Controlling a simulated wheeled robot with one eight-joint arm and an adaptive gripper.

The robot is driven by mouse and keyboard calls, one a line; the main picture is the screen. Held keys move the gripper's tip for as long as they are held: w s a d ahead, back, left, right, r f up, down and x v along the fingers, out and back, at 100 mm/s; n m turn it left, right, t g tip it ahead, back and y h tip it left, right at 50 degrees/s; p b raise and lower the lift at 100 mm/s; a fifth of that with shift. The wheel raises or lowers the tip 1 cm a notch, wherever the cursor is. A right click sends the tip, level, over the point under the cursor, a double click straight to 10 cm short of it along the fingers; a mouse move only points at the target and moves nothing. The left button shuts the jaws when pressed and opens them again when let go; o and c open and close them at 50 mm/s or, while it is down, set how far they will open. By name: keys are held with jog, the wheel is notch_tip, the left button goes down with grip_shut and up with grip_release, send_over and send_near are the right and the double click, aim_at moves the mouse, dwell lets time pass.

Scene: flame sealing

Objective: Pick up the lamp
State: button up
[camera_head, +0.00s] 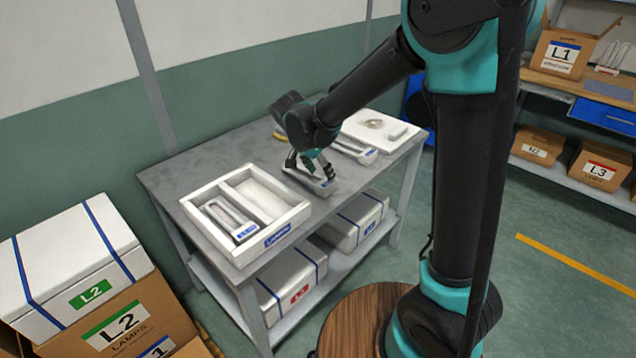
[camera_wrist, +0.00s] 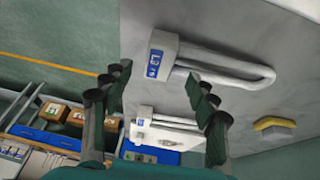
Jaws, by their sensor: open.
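A lamp with a white base, a blue label and a U-shaped tube (camera_wrist: 225,62) lies on the grey table in the wrist view. In the head view this lamp (camera_head: 322,185) is partly hidden under my gripper (camera_head: 311,168). My gripper (camera_wrist: 160,88) is open, its two fingers spread and pointing towards the lamp; nothing is seen between them. Whether the fingers touch the lamp cannot be told. Another lamp (camera_head: 240,228) lies in the left compartment of the white tray (camera_head: 283,226). A further lamp (camera_head: 357,150) lies beyond my gripper.
The grey table (camera_head: 185,178) has bare room at its back left. A white board (camera_head: 398,146) with a round item stands at the far end. A yellow item (camera_wrist: 275,126) shows in the wrist view. White boxes (camera_head: 352,222) fill the lower shelf. Labelled cartons (camera_head: 120,318) stand at the left.

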aim_at(326, 181)
jog(key=shift+x, duration=2.3)
jog(key=shift+w+d, duration=0.1)
grip_shut()
